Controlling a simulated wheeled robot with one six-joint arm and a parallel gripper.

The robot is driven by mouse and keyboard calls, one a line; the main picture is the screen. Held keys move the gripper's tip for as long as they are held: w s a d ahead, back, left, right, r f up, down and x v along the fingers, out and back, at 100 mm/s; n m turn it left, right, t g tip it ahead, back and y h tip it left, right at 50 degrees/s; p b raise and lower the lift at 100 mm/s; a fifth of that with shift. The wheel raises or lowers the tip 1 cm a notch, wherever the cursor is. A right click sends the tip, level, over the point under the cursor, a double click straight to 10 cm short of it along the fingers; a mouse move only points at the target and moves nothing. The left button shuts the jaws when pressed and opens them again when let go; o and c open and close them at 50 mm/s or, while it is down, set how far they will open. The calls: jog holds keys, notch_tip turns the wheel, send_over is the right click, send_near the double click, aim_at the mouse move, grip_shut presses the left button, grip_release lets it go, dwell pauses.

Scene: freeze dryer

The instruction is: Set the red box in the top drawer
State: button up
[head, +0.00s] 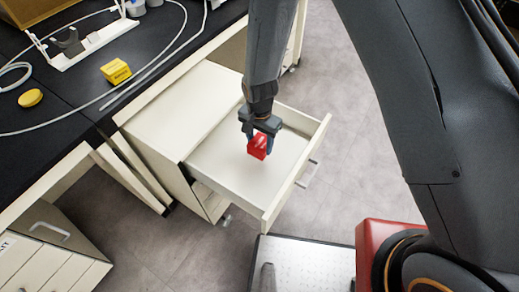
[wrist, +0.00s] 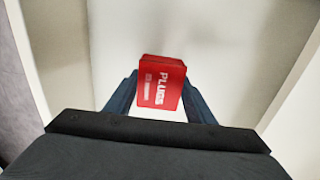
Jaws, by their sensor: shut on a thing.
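The red box (head: 259,145) is held between the fingers of my gripper (head: 262,138), over the open top drawer (head: 226,165) in the head view. In the wrist view the red box (wrist: 160,84) shows white lettering "PLUGS", and both dark fingers of my gripper (wrist: 158,92) press its sides. The pale drawer floor (wrist: 215,45) lies behind it. I cannot tell exactly how far the box is above the floor. The drawer is pulled out and looks empty apart from the box over it.
The drawer's front panel with its handle (head: 307,173) is to the right. The white cabinet (head: 165,115) stands beside the black bench (head: 60,90), which bears a yellow box (head: 116,71), a yellow round thing (head: 30,98) and a cable. Grey floor (head: 350,130) is free to the right.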

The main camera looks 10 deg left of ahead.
aim_at(260, 142)
jog(key=shift+f+p, duration=0.3)
jog(key=shift+f, duration=1.95)
jog(key=shift+f, duration=0.15)
jog(key=o, duration=1.1)
notch_tip(260, 142, up, 11)
jog(key=shift+r+b, duration=0.15)
jog(key=shift+b, duration=0.7)
jog(key=shift+r, duration=0.55)
